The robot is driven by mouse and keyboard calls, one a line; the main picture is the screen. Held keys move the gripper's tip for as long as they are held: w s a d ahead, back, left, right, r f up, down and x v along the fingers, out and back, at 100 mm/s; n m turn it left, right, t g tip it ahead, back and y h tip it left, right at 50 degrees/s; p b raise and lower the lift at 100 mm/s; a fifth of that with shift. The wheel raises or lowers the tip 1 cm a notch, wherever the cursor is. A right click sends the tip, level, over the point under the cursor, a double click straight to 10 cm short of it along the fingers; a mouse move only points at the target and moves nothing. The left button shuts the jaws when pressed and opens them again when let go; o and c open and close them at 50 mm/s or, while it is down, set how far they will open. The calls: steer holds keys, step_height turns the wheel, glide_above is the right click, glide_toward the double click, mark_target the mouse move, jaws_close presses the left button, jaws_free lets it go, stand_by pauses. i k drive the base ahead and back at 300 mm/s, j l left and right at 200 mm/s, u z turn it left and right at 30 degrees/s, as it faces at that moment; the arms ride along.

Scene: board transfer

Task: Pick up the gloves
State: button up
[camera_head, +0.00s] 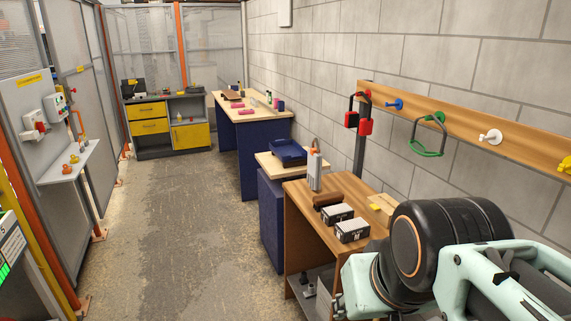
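I cannot make out anything that is clearly a pair of gloves. Two small black-and-white boxes lie on the near wooden table (296,193), one box (337,213) just behind the other box (352,230); I cannot tell what is in them. Small pink items (238,105) on the far workbench (228,112) are too small to identify. My arm, mint and black, fills the lower right and covers part of the near table. My gripper's fingers cannot be seen.
A wooden wall rail (470,128) carries coloured pegs, red-and-black earmuffs (365,125) and a green loop (428,153). A blue case (288,153) rests on a low bench behind the near table. A yellow-drawered cabinet (150,126) stands far back. The floor at centre-left is clear.

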mark_target(315, 159)
steer(key=i+j, duration=0.2)
steer(key=i, duration=0.3)
steer(key=i+j, duration=0.2)
steer(key=i, duration=0.3)
